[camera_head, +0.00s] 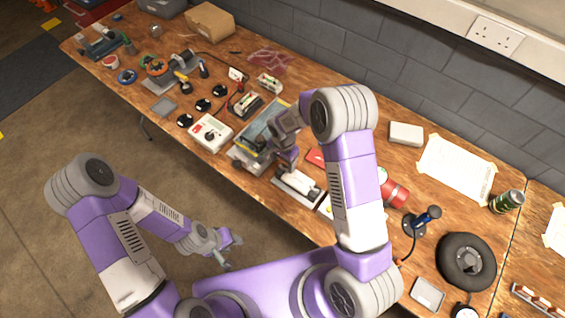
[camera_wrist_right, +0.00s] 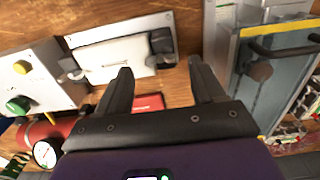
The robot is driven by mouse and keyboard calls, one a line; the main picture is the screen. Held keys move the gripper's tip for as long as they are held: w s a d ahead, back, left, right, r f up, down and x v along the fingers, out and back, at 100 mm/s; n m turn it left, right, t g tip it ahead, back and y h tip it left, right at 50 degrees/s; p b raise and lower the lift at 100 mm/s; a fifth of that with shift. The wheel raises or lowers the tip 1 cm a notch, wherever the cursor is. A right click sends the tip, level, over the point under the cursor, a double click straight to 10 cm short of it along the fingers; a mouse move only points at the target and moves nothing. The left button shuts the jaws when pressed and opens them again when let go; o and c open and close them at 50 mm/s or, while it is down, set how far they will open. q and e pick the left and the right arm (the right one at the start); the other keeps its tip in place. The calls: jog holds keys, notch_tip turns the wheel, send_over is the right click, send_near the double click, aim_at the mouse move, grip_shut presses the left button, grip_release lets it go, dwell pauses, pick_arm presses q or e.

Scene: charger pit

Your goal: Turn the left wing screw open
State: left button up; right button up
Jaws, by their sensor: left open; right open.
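A white block (camera_head: 298,183) lies on a metal plate near the bench's front edge; it also shows in the right wrist view (camera_wrist_right: 115,56). A grey winged fitting (camera_wrist_right: 70,68) sits at one end of it and a dark fitting (camera_wrist_right: 163,46) at the other. I cannot tell which is the left wing screw. My right gripper (camera_head: 287,163) hangs over the block's left end; in the wrist view its open fingers (camera_wrist_right: 160,70) lie either side of the dark fitting, with nothing seen between them. My left gripper (camera_head: 230,250) is open and empty off the bench's front.
A blue-grey box (camera_head: 262,128) with a handle and knob (camera_wrist_right: 262,71) stands left of the block. A red cylinder (camera_head: 393,193) with a gauge (camera_wrist_right: 45,153) lies to the right. A white meter (camera_head: 210,133), tools and a tyre (camera_head: 466,262) crowd the bench.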

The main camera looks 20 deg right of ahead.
aim_at(283, 168)
jog(key=shift+f, duration=1.4)
jog(key=c, duration=1.1)
jog(key=shift+o, duration=0.2)
